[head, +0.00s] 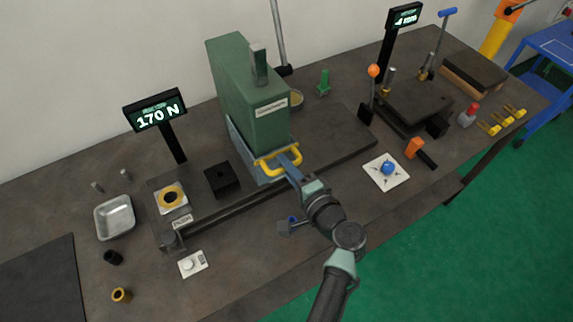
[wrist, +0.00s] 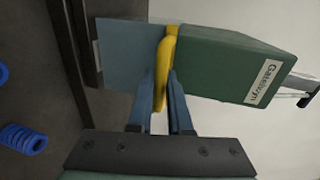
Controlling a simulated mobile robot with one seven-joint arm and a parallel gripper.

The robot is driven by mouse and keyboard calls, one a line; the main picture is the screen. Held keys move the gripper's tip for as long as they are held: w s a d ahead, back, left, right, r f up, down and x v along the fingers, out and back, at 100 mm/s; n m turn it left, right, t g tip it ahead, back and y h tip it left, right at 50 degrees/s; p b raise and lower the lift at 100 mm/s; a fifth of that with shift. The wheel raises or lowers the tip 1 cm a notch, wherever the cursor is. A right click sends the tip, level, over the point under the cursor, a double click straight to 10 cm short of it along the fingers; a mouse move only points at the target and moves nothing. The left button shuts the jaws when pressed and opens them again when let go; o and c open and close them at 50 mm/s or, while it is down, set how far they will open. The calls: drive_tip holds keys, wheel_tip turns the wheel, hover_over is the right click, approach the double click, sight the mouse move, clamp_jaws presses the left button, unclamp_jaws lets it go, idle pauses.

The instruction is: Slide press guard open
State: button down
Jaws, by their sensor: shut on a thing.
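The press is a tall green housing (head: 245,90) standing on a dark base plate on the bench. Its guard is a blue-grey panel (head: 240,150) low on the near side, with a yellow handle (head: 280,160). My gripper (head: 293,174) is at the handle. In the wrist view, the two blue fingers of my gripper (wrist: 161,100) are shut on the yellow handle (wrist: 165,65), one on each side. The guard panel (wrist: 130,50) lies left of the handle there and the green housing (wrist: 230,65) right of it. The fingertips are partly hidden behind the handle in the head view.
A black block (head: 222,179) and a plate with a yellow ring (head: 172,197) sit left of the press. A display (head: 155,111) reads 170 N. A metal tray (head: 115,217) is farther left. A white pad with a blue knob (head: 387,170) lies to the right.

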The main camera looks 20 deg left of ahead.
idle(0.4)
wheel_tip(320, 180, up, 9)
drive_tip(key=p, duration=0.6)
drive_tip(key=shift+r, duration=0.15)
drive_tip(key=c, duration=0.8)
unclamp_jaws()
drive_tip(key=shift+c, duration=0.2)
drive_tip(key=shift+d, duration=0.1)
drive_tip(key=b+v, duration=0.3)
drive_tip(key=v, duration=0.9)
drive_tip(key=shift+s+d+b, duration=0.3)
